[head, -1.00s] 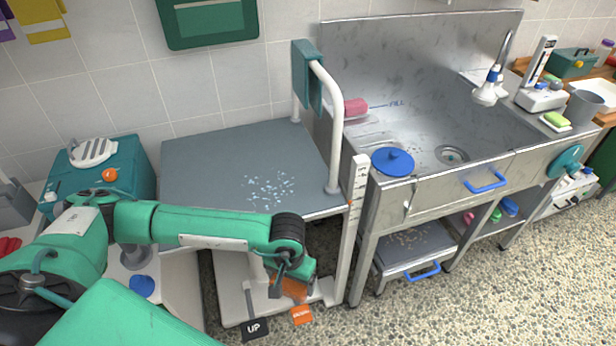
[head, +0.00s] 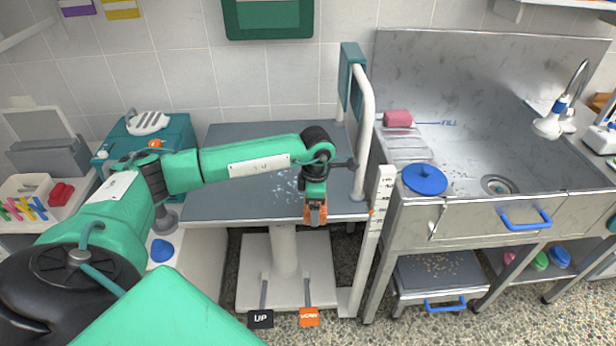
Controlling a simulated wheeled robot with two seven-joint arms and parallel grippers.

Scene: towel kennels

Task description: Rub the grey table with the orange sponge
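The grey table (head: 240,136) stands against the tiled wall on a white pedestal. Pale flecks (head: 285,186) lie on its top, partly hidden behind my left arm. My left gripper (head: 315,208) points down at the table's front edge, near its right corner. It is shut on the orange sponge (head: 315,216), which shows below the fingers. Whether the sponge touches the table edge or hangs just in front of it, I cannot tell. My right gripper is not in view.
A white rail (head: 367,120) with a teal pad rises at the table's right end. The steel sink (head: 470,150) with a blue lid (head: 425,179) stands to the right. A teal box (head: 180,137) is at the left. Two pedals, UP (head: 260,319) and an orange one (head: 309,317), are below.

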